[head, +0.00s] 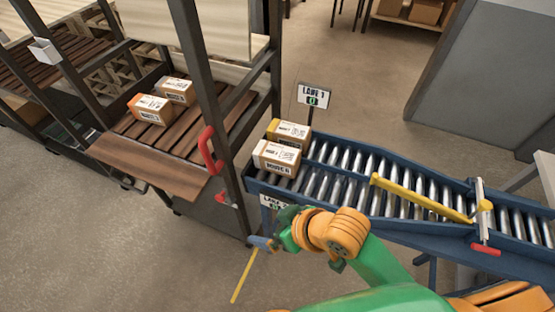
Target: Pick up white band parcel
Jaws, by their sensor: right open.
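A cardboard parcel with what looks like a white band (276,158) sits at the left end of the roller conveyor, label side up. A parcel with a yellow band (288,133) stands right behind it. On the cart shelf are a parcel with an orange band (150,109) and another parcel (176,90) whose band colour I cannot tell clearly. My right gripper (262,243) is open and empty, in front of the conveyor's left end and apart from the parcels. My left gripper is not in view.
The blue-framed roller conveyor (345,180) runs to the right, with a yellow bar (420,198) across it. A LANE 1 sign (313,96) stands behind it. The wooden-shelved cart (140,162), with a dark post and red handle (208,150), is close on the left. Floor at lower left is clear.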

